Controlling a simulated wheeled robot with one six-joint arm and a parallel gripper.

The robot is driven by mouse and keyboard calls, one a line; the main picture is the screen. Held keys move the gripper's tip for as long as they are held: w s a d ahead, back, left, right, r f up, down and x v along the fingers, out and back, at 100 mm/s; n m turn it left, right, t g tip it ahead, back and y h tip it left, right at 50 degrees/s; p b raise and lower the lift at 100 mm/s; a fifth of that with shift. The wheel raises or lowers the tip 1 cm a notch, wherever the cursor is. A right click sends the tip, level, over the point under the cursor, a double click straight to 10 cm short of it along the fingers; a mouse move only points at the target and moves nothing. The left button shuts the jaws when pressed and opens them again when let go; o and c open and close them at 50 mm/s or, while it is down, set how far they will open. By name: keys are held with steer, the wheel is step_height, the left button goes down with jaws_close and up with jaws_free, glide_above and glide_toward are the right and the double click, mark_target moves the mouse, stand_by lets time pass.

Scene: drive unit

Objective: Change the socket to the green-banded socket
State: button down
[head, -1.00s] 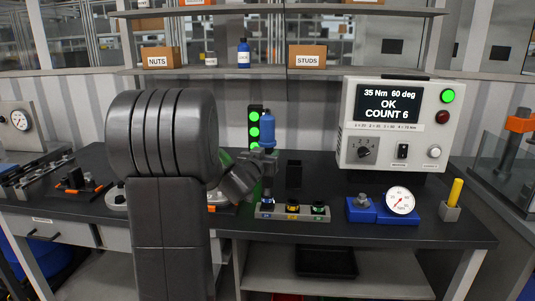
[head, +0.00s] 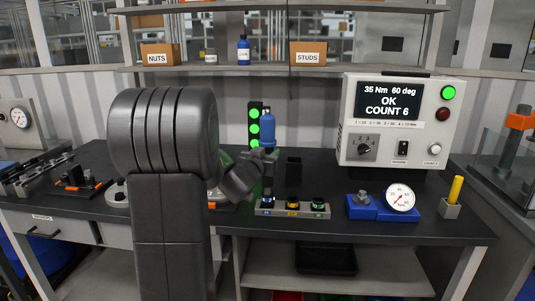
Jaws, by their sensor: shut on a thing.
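My gripper (head: 263,155) is shut on the blue-topped drive tool (head: 269,118), which stands upright above the left end of the socket rack (head: 292,212). The tool's lower end is at the rack's left place, where a blue-banded socket (head: 267,203) shows. I cannot tell whether that socket is on the tool or seated in the rack. A yellow-banded socket (head: 292,204) sits in the middle place. The green-banded socket (head: 318,204) sits in the right place. My arm hides part of the bench left of the tool.
A black open holder (head: 294,170) stands behind the rack. The controller (head: 398,122) reads 35 Nm, 60 deg, OK, COUNT 6, with a green lamp lit. A blue gauge block (head: 372,211) stands right of the rack. A green-lit stack light (head: 254,128) stands behind the tool.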

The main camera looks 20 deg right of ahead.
mark_target(267, 143)
steer(key=shift+f, duration=0.15)
steer(key=shift+f+b, duration=0.3)
steer(key=shift+f, duration=0.55)
stand_by(2.2)
steer(key=shift+r+p, duration=0.2)
steer(key=shift+p, duration=0.25)
steer(key=shift+r+p, duration=2.05)
steer(key=shift+r, duration=0.35)
